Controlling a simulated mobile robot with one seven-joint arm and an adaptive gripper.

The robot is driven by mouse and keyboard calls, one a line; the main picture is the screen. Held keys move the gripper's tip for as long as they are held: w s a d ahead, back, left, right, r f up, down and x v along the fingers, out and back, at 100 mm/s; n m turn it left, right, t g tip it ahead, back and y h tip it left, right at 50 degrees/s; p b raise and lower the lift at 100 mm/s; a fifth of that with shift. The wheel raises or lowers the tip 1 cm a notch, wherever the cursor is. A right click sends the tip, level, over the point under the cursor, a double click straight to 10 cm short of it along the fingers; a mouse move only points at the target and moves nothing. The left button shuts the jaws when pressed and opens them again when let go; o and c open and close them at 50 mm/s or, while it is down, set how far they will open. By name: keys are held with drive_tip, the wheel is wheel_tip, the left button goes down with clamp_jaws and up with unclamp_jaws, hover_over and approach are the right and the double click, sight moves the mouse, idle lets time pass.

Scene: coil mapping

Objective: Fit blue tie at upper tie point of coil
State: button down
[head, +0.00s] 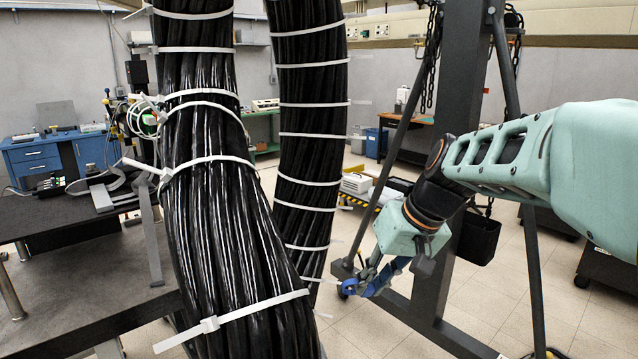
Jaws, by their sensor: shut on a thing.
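The coil (205,150) is a thick bundle of glossy black cables bound with several white ties. A second black cable length (308,130) runs behind it to the right, also banded with white ties. My gripper (362,284) is low in the middle of the head view, just right of that rear length. It is shut on a small blue piece, which looks like the blue tie (378,284). Its shape is partly hidden by the fingers. Whether it touches the coil I cannot tell. No marked upper tie point can be made out.
A dark table (60,235) stands at the left, with grey straps on it. A dark steel stand (455,200) with slanted legs and chains is behind my arm. A blue workbench (45,155) is at the back left. Tiled floor is open between the coil and the stand.

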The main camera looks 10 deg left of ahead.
drive_tip(key=s+a+r+n+g+y, duration=0.1)
drive_tip(key=s+a+r+n+y, duration=0.15)
drive_tip(key=r, duration=0.55)
drive_tip(key=s+a+r+n+y, duration=0.1)
drive_tip(key=s+a+r+n, duration=0.15)
drive_tip(key=r, duration=0.55)
drive_tip(key=s+a+r+n+g+y, duration=0.15)
drive_tip(key=s+a+r, duration=0.25)
drive_tip(key=r, duration=0.4)
drive_tip(key=shift+m, duration=0.25)
drive_tip(key=shift+b+x, duration=0.75)
drive_tip(key=shift+x, duration=1.45)
drive_tip(key=shift+w+d+f, duration=0.1)
drive_tip(key=shift+f, duration=0.1)
drive_tip(key=shift+b+x, duration=0.7)
drive_tip(key=shift+x, duration=0.3)
drive_tip(key=shift+a+f+b, duration=0.35)
drive_tip(key=shift+a+f, duration=0.1)
drive_tip(key=shift+f, duration=0.05)
drive_tip(key=c, duration=1.8)
unclamp_jaws()
drive_tip(key=shift+r, duration=0.1)
